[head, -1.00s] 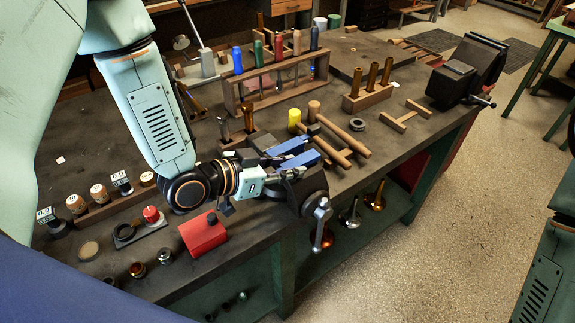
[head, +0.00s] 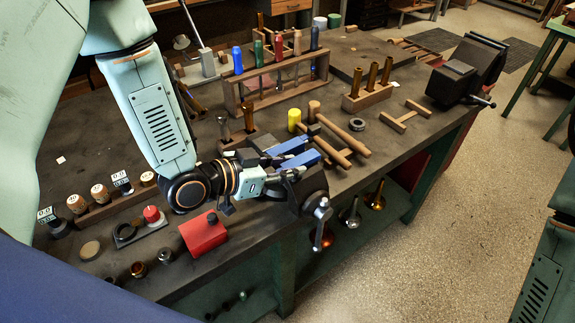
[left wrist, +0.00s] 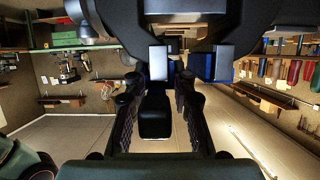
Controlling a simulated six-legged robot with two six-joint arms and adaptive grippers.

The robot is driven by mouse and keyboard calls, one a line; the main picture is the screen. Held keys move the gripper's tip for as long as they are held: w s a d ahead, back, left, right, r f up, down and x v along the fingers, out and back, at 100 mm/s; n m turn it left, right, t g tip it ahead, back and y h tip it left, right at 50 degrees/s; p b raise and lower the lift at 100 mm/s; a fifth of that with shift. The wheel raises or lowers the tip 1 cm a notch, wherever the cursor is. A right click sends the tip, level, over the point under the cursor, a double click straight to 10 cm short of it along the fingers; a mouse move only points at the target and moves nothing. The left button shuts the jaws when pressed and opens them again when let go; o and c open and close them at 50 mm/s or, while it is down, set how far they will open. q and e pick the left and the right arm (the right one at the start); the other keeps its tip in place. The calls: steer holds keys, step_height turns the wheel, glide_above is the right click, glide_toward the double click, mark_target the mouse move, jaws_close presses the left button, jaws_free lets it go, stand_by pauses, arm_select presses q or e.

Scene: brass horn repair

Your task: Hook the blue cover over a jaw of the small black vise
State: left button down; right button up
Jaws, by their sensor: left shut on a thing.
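The small black vise (head: 312,188) is at the bench's front edge, its handle hanging over the side. Two blue pieces show at its jaws, a nearer one (head: 302,160) and a farther one (head: 290,146). My left gripper (head: 292,174) is low over the vise, shut on the nearer piece, the blue cover. The fingertips partly hide how the cover meets the jaw, so I cannot tell if it is hooked on. In the left wrist view the fingers (left wrist: 158,95) reach toward the dark vise, with blue (left wrist: 224,72) to their right. My right gripper is out of view.
A red box (head: 203,233) stands on the bench left of the vise. Wooden mallets (head: 345,135) and a yellow cylinder (head: 294,120) lie or stand behind it. A larger vise (head: 468,70) is at the far right corner. Floor in front is clear.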

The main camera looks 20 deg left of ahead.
mark_target(271, 167)
arm_select(q)
steer(key=c, duration=1)
jaws_free()
steer(key=shift+c, duration=0.2)
steer(key=shift+s, duration=0.1)
steer(key=shift+v, duration=3.7)
steer(key=shift+s+f, duration=0.1)
steer(key=shift+s, duration=0.05)
